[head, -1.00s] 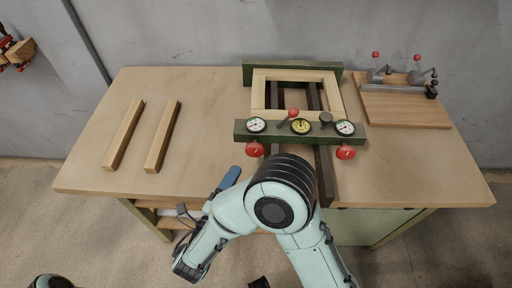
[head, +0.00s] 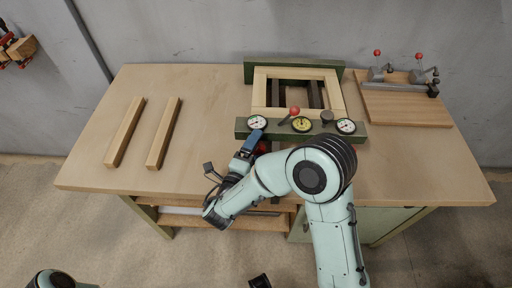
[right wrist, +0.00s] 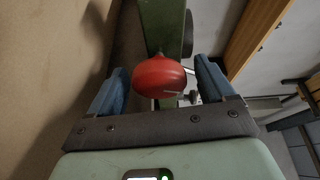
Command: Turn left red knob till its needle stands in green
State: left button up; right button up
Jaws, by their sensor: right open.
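The left red knob (head: 263,147) sits under the left gauge (head: 257,122) on the front of the green press bar, mostly hidden by my right gripper (head: 252,142) in the head view. In the right wrist view the round red knob (right wrist: 160,77) is between the two blue fingers of my right gripper (right wrist: 160,66). The fingers are open, with a gap to the knob on each side. The left gauge has a white face; its needle is too small to read against the green. My left gripper cannot be made out.
A wooden frame (head: 260,92) lies in the press. A yellow-faced gauge (head: 302,124), a red-tipped lever (head: 294,111) and a right gauge (head: 346,126) share the bar. Two wooden strips (head: 164,133) lie at left. A clamp board (head: 405,107) stands at right.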

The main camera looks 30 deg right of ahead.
jog(key=c, duration=1)
